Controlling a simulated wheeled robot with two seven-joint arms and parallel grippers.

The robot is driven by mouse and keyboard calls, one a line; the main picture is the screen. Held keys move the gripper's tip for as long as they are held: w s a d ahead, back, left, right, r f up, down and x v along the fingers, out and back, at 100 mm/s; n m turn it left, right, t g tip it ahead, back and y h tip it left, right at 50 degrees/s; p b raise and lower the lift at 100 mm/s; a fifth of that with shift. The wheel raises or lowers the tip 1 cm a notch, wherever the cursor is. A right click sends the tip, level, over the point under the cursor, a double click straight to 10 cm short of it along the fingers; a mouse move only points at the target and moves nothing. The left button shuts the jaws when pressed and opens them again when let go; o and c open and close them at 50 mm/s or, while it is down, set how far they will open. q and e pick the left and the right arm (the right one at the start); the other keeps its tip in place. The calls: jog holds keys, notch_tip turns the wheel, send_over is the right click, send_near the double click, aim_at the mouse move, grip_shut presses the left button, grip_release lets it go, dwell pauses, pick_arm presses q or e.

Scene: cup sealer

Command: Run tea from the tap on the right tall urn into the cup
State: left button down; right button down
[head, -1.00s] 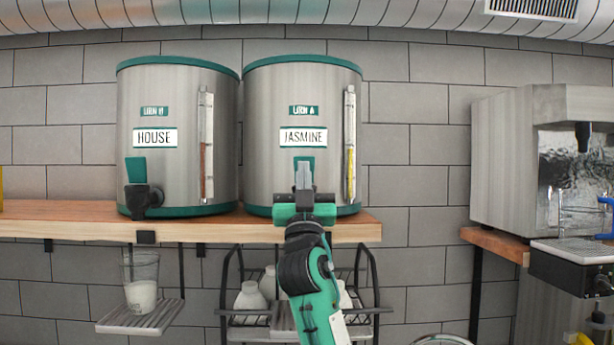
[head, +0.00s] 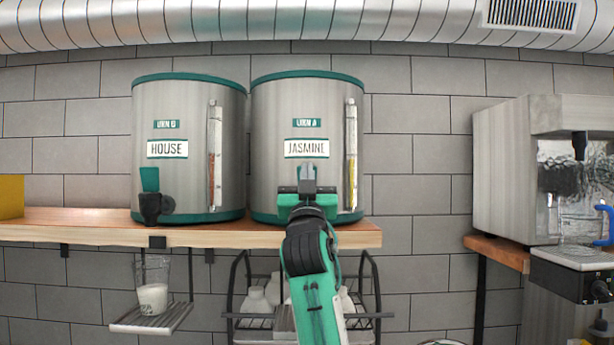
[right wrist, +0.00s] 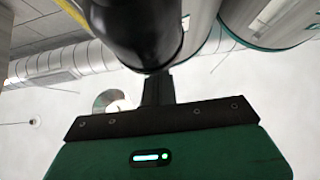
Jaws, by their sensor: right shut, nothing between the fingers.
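The right tall urn (head: 275,150) is steel with green rims and a JASMINE label. Its tap is hidden behind my right gripper (head: 308,171) in the head view. That gripper is shut and empty, in front of the urn below the label. In the right wrist view, a rounded black part (right wrist: 135,30), probably the tap, lies close beside the gripper (right wrist: 157,88); contact cannot be told. A clear cup (head: 153,287) with white content stands on a hanging drip tray (head: 135,325) under the left urn. My arm covers the space under the right urn's tap. My left gripper is not in view.
The left urn (head: 188,120), labelled HOUSE, has a black tap with a green handle (head: 150,180). Both urns stand on a wooden shelf (head: 215,236). A wire rack (head: 375,300) with white bottles is below. A steel machine (head: 505,170) stands at right.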

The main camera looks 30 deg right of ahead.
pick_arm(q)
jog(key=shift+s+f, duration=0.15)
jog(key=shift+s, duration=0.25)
pick_arm(e)
jog(key=shift+w, duration=0.15)
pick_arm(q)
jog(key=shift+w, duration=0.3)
pick_arm(e)
jog(key=shift+d, duration=0.1)
